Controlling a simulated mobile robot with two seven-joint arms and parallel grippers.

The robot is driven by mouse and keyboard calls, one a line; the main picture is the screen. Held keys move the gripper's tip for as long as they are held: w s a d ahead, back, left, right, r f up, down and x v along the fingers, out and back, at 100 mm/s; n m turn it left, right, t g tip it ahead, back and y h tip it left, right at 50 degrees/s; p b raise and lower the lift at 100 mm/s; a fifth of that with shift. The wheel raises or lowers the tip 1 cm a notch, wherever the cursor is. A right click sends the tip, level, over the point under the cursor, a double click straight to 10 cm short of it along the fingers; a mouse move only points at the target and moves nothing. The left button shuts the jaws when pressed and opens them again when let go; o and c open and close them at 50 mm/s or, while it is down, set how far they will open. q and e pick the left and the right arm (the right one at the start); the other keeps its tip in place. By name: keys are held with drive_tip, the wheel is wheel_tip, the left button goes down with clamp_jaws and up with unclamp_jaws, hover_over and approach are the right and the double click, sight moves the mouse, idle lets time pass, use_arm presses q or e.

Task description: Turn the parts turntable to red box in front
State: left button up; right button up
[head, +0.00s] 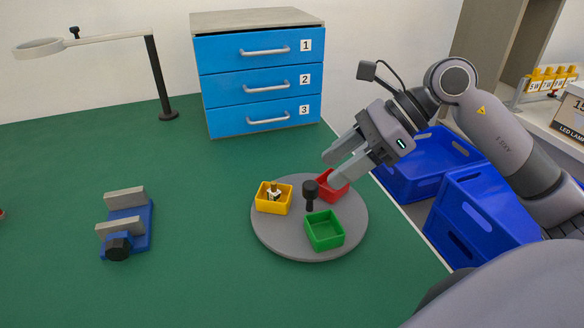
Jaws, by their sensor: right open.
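The grey round parts turntable (278,238) lies on the green table, with a black knob (311,193) standing near its middle. The red box (327,188) sits at the back right of the turntable, partly hidden by my right gripper. The yellow box (274,207) is at the left and holds a small part. The green box (324,231) is at the front and looks empty. My right gripper (332,170) is open, with its fingers above or beside the red box; I cannot tell if they touch it. My left gripper is not in view.
A blue vise (127,228) stands at the left. A blue drawer unit (258,84) with three numbered drawers is at the back, beside a ring lamp (158,80). Blue crates (482,220) stand below the table's right edge.

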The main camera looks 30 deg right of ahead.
sight(312, 184)
drive_tip(key=shift+w+f, duration=0.3)
drive_tip(key=shift+w, duration=0.05)
drive_tip(key=shift+h, duration=0.3)
drive_tip(key=shift+x, duration=3)
clamp_jaws()
